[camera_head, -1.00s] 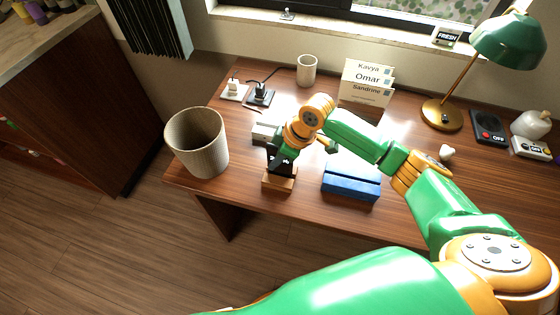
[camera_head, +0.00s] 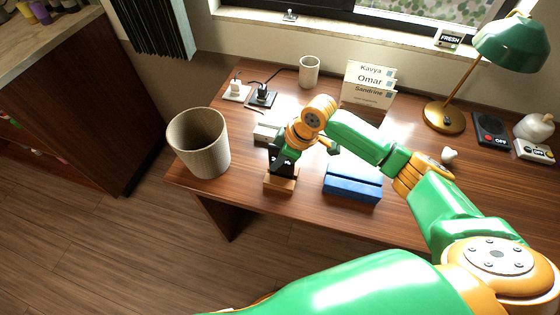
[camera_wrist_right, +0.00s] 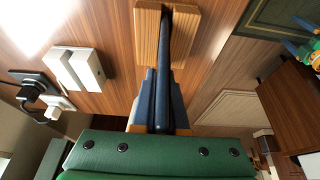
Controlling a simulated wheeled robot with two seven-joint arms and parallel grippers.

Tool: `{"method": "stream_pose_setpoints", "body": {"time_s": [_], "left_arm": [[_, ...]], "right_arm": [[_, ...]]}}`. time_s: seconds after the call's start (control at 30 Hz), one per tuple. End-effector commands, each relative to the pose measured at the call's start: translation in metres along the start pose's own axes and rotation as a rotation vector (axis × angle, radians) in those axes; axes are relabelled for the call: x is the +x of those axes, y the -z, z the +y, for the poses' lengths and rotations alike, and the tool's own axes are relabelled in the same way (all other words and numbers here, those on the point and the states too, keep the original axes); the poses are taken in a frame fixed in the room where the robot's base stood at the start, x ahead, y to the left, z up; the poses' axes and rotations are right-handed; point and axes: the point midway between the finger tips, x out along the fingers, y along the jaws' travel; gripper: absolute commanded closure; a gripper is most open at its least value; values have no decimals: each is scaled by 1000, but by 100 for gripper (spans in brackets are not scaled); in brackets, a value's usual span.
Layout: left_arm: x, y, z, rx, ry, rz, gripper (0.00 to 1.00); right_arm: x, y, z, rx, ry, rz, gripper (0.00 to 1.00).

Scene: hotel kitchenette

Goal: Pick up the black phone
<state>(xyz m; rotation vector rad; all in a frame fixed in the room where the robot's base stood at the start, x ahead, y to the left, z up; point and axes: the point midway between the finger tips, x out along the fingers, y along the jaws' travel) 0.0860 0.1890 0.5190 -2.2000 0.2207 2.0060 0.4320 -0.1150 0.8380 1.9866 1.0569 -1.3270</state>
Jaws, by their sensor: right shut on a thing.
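The black phone (camera_wrist_right: 164,50) shows edge-on in the right wrist view as a thin dark strip. It stands in the slot of a small wooden stand (camera_wrist_right: 181,45). The stand also shows in the head view (camera_head: 281,184), near the desk's front edge. My right gripper (camera_head: 283,168) points down over the stand. Its dark fingers (camera_wrist_right: 161,100) are shut on the phone, one on each side. In the head view the gripper mostly hides the phone. My left gripper is not in view.
A blue slotted stand (camera_head: 352,186) is right of the wooden one. A white block (camera_head: 266,131) lies just behind the gripper. A bin (camera_head: 200,150), cup (camera_head: 309,72), name cards (camera_head: 367,85) and lamp (camera_head: 443,115) stand around the desk (camera_head: 235,190).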

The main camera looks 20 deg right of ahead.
Motion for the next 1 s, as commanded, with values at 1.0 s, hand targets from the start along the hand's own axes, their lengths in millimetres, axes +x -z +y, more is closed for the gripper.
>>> {"method": "stream_pose_setpoints", "body": {"time_s": [1.0], "left_arm": [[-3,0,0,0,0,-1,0]], "right_arm": [[-143,-6,-126,1,0,-1,100]]}}
